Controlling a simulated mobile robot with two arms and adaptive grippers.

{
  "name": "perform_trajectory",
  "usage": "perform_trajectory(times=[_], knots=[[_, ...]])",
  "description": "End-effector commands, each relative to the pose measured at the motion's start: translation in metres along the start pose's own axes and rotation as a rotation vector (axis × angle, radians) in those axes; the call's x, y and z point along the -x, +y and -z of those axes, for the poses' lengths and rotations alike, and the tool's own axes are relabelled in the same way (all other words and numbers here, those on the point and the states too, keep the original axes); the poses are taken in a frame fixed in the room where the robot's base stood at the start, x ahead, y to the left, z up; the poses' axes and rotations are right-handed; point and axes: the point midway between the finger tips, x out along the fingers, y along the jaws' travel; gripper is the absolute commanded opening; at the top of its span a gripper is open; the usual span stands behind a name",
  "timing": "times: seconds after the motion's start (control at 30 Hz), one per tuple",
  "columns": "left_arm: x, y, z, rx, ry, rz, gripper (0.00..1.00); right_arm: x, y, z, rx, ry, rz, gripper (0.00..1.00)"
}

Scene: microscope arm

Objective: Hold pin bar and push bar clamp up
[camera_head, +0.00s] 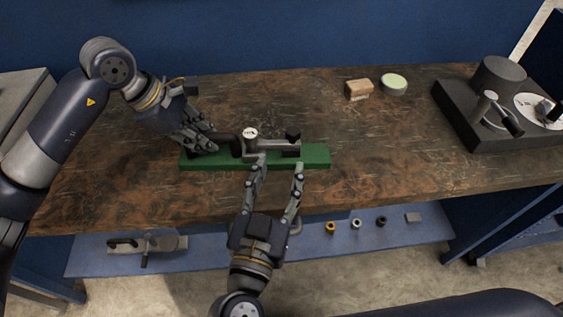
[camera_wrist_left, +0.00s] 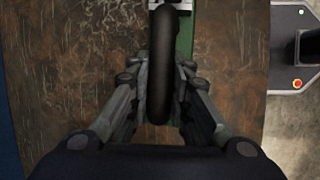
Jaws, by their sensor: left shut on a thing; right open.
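A dark metal clamp assembly with a bar and a pale round dial (camera_head: 250,133) lies along a green base (camera_head: 318,157) on the workbench. My left gripper (camera_head: 212,143) is shut on the dark bar at the assembly's left end. In the left wrist view, the dark rounded bar (camera_wrist_left: 161,70) runs between the left gripper's fingers (camera_wrist_left: 160,105). My right gripper (camera_head: 280,168) is open at the green base's front edge, with its fingers spread below the clamp's grey bar (camera_head: 284,150). I cannot tell whether it touches anything. The left fingers hide the bar's end.
The brown bench top (camera_head: 390,150) is clear to the right of the base. A small wooden block (camera_head: 358,90) and a round tin (camera_head: 393,84) stand at the back. A dark machine (camera_head: 490,110) stands at the right. A lower blue shelf (camera_head: 310,245) holds small rings and a tool.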

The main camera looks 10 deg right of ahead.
Motion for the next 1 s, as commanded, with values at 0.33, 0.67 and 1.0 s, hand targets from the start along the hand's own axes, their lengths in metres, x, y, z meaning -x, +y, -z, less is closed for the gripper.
perform_trajectory(times=[0.33, 0.67, 1.0], knots=[[0.002, 0.001, -0.001, -0.001, -0.003, -0.004, 0.00, 0.001, 0.000, 0.000, -0.001, 0.000, 0.000, 0.46], [0.001, 0.000, -0.001, -0.001, -0.002, -0.002, 0.42, 0.001, 0.000, 0.000, 0.000, 0.000, 0.001, 0.46], [0.028, 0.001, 0.000, -0.001, 0.000, -0.006, 0.42, 0.001, 0.000, 0.000, 0.000, 0.000, 0.001, 0.46]])
